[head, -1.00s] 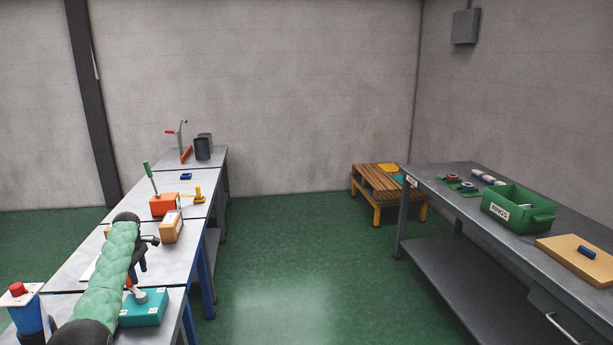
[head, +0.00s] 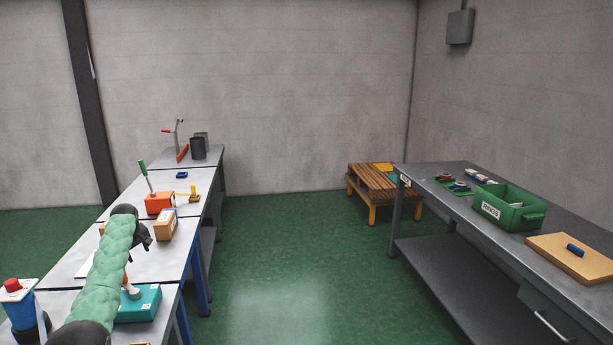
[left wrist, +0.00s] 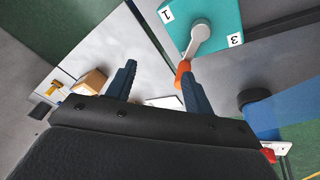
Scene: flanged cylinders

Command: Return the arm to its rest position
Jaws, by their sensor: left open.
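My left arm, in a pale green sleeve, reaches in from the lower left in the head view over the left row of tables. Its gripper (head: 143,237) is dark and small at the arm's far end. In the left wrist view the two blue-grey fingers (left wrist: 160,88) stand wide apart with nothing between them. A teal box (head: 139,304) with a lever lies beside the arm; the teal box (left wrist: 220,28) and its orange-tipped lever (left wrist: 182,72) show beyond the fingers in the left wrist view. My right gripper is not in view.
On the left tables stand a tan block (head: 166,225), an orange box with a green-handled lever (head: 160,203) and a blue post with a red knob (head: 22,310). At right, a grey bench holds a green bin (head: 509,207) and a wooden board (head: 570,258). The middle floor is clear.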

